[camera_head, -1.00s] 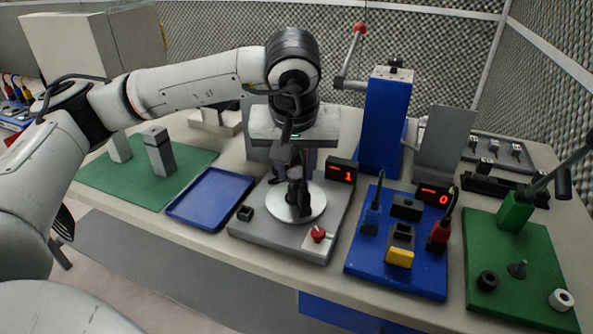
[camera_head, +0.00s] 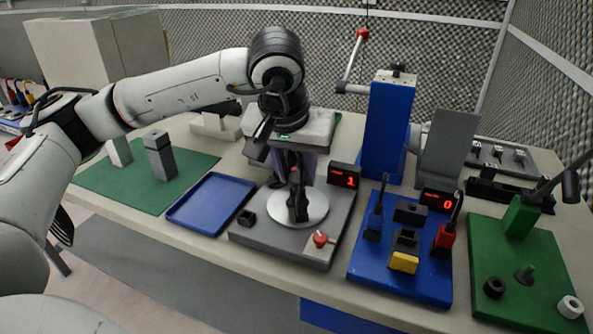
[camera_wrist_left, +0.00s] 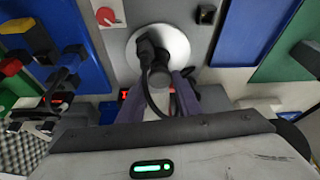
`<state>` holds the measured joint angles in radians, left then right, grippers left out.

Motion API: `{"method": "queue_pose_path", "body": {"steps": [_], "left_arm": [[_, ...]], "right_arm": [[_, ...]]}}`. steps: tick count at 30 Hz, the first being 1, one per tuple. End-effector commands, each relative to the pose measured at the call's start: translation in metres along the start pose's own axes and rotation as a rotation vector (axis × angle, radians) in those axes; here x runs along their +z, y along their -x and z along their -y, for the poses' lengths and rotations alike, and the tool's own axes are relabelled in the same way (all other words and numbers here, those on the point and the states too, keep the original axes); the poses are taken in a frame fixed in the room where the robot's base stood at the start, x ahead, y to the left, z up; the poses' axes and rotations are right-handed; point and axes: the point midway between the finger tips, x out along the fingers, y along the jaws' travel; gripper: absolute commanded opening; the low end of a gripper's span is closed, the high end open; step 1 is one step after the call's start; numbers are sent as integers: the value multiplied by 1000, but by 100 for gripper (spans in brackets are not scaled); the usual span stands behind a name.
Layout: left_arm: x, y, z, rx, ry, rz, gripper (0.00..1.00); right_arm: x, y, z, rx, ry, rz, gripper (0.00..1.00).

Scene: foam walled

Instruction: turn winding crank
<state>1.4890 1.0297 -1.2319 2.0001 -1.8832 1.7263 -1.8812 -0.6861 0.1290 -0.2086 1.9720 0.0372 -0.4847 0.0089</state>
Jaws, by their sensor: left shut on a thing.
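The winding crank (camera_head: 299,208) is a black arm with an upright handle, mounted on a white disc (camera_head: 317,203) on a grey base (camera_head: 262,237). A small display (camera_head: 345,177) beside it reads 1 in red. My left gripper (camera_head: 295,172) comes down from above and is shut on the crank's handle. In the left wrist view the gripper's fingers (camera_wrist_left: 158,97) stand on either side of the black handle, and the crank (camera_wrist_left: 150,50) crosses the white disc (camera_wrist_left: 177,40). The fingertips are partly hidden in the head view. My right gripper is not in view.
A red knob (camera_head: 320,239) and a small black socket (camera_head: 246,217) sit on the same base. A blue tray (camera_head: 208,203) lies to the left. A blue board (camera_head: 390,275) with plugs and a tall blue column (camera_head: 386,130) stand close on the right.

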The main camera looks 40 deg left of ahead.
Motion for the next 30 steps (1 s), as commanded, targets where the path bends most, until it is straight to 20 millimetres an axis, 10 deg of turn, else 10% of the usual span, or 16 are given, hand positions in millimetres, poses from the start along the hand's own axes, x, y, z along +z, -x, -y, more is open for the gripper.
{"method": "queue_pose_path", "body": {"steps": [6, 7, 10, 20, 30], "left_arm": [[0, 0, 0, 1, 1, 0, 8], [0, 0, 0, 1, 1, 0, 34], [0, 0, 0, 1, 1, 0, 49], [0, 3, 0, 1, 1, -1, 49], [-1, 62, -1, 2, 1, -4, 49]], "right_arm": [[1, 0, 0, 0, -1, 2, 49], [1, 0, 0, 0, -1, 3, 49], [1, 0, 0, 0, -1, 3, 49], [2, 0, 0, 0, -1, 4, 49], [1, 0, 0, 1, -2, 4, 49]]}}
